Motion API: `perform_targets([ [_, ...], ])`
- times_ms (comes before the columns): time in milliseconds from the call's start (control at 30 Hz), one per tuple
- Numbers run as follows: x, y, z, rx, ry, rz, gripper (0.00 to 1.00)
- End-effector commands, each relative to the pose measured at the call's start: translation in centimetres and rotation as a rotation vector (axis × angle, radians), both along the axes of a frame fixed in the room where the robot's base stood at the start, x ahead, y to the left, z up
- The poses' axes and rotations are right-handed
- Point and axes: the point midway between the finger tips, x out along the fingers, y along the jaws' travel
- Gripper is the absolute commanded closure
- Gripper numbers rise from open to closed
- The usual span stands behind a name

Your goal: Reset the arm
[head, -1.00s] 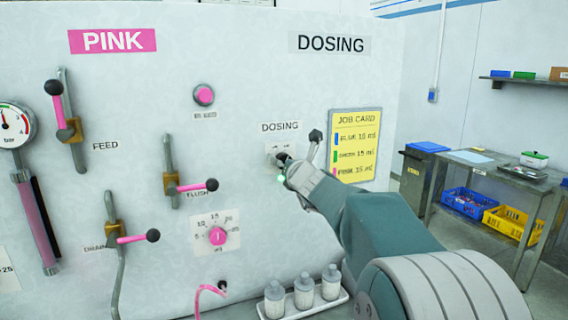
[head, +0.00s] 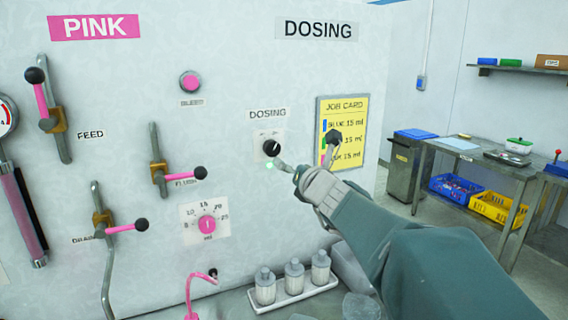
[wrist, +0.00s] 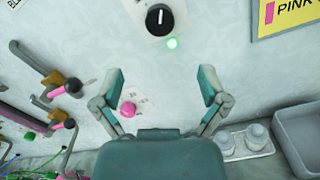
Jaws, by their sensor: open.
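My gripper (wrist: 160,88) is open and empty, with its two fingers spread wide in the wrist view. In the head view my gripper (head: 308,152) is in front of the panel, just right of the black dosing knob (head: 272,148) and over part of the job card. The knob (wrist: 158,18) also shows in the wrist view, beyond the fingertips and apart from them. A green light (wrist: 172,43) glows just below the knob.
The wall panel holds the feed valve (head: 60,120), the flush valve (head: 160,172), the drain valve (head: 103,222) and a pink dial (head: 207,225). Several bottles stand on a white tray (head: 290,297) below. A metal table (head: 470,156) with crates under it stands at the right.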

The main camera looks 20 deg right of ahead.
Motion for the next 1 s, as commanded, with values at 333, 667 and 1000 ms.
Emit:
perform_targets([
  [333, 0.0, 0.0, 0.0, 0.0, 0.0, 0.0, 0.07],
  [667, -3.1, 7.3, -1.3, -0.516, 0.042, 0.235, 0.07],
  [1000, -10.9, 16.0, -7.0, -1.403, 0.015, 0.677, 0.07],
])
